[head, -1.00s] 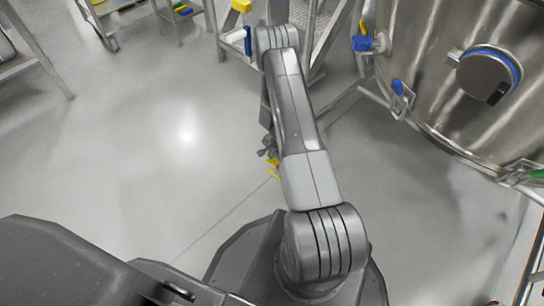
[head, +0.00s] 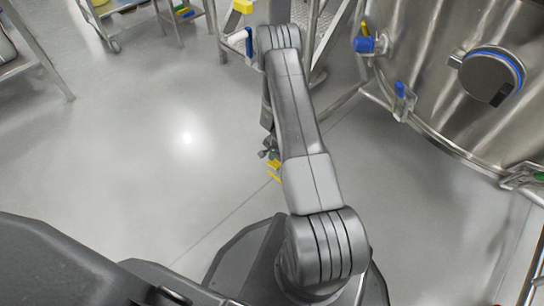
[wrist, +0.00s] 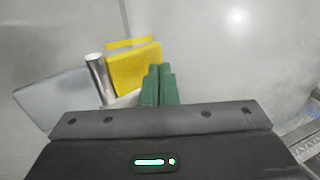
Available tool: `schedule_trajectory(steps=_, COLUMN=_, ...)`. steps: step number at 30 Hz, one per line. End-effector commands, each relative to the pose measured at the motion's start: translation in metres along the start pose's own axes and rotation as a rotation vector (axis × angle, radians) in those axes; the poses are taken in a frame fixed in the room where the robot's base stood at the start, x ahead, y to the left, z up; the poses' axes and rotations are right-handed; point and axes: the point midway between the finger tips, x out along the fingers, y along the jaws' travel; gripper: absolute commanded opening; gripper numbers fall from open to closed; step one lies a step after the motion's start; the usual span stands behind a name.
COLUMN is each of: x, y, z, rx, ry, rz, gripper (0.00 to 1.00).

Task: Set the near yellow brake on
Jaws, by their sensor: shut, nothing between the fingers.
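The near yellow brake (wrist: 134,70) shows in the wrist view as a yellow pedal beside a short metal cylinder (wrist: 100,77). In the head view only a small yellow part of the brake (head: 273,170) shows low beside my arm, which hides the rest. My gripper (wrist: 158,72) has green fingers that are closed together and empty. In the wrist view the fingertips are at the right edge of the yellow pedal; I cannot tell whether they touch it.
A large steel vessel (head: 440,75) stands at the right. Steel steps with a treaded plate (head: 325,35) stand behind my arm. Carts (head: 125,15) stand at the back left. The grey floor (head: 130,150) at the left is clear.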

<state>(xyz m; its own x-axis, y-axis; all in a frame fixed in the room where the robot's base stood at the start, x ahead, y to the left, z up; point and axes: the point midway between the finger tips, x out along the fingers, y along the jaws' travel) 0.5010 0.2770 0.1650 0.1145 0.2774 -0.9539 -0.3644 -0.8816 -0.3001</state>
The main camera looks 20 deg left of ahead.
Motion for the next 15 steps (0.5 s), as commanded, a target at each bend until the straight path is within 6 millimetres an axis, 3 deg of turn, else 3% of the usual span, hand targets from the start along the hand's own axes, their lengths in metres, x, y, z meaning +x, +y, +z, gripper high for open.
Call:
schedule_trajectory(steps=9, x=-0.076, y=-0.002, z=-0.001, rx=0.001, ry=0.001, rz=-0.002, gripper=0.0)
schedule_trajectory(steps=15, x=-0.111, y=-0.001, z=-0.001, rx=0.002, ry=0.001, rz=-0.001, gripper=0.0)
